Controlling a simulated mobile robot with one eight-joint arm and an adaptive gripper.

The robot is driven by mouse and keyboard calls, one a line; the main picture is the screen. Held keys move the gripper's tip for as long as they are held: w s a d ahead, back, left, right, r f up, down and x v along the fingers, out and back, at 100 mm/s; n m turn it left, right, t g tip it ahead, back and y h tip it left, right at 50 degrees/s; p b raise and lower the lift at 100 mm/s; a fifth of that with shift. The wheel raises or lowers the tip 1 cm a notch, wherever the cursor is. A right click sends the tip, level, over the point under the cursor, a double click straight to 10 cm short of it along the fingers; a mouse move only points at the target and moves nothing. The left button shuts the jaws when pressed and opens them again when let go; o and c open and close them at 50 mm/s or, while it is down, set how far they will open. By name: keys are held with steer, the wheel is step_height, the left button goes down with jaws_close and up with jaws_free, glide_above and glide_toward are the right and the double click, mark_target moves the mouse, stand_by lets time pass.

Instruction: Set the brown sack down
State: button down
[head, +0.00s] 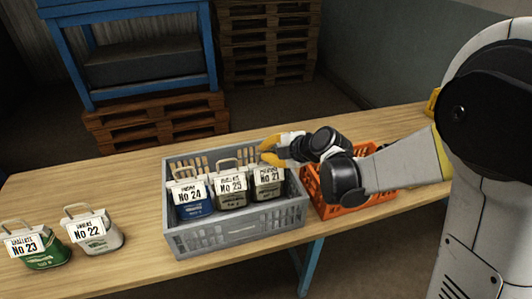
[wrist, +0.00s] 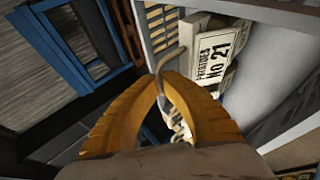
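A dark olive-brown sack labelled No 21 (head: 268,188) stands upright in the right end of the grey crate (head: 238,233). Its label (wrist: 212,55) shows in the wrist view, turned sideways. My gripper (head: 263,151) reaches in from the right, just above this sack. In the wrist view my yellow fingertips (wrist: 163,78) come together on the sack's grey loop handle (wrist: 175,57). The sack's underside is hidden by the crate wall. A similar brownish sack, No 25 (head: 232,199), stands beside it, and a blue sack, No 24 (head: 194,210), stands at the left.
An orange crate (head: 312,190) stands right of the grey crate, partly hidden by my arm. A green sack, No 23 (head: 42,260), and a pale sack, No 22 (head: 100,243), stand at the table's left. The wooden table (head: 130,186) is clear between them and the grey crate.

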steer(key=shift+f, duration=0.2)
steer(key=c, duration=1.6)
jaws_free()
steer(key=shift+r, duration=0.15)
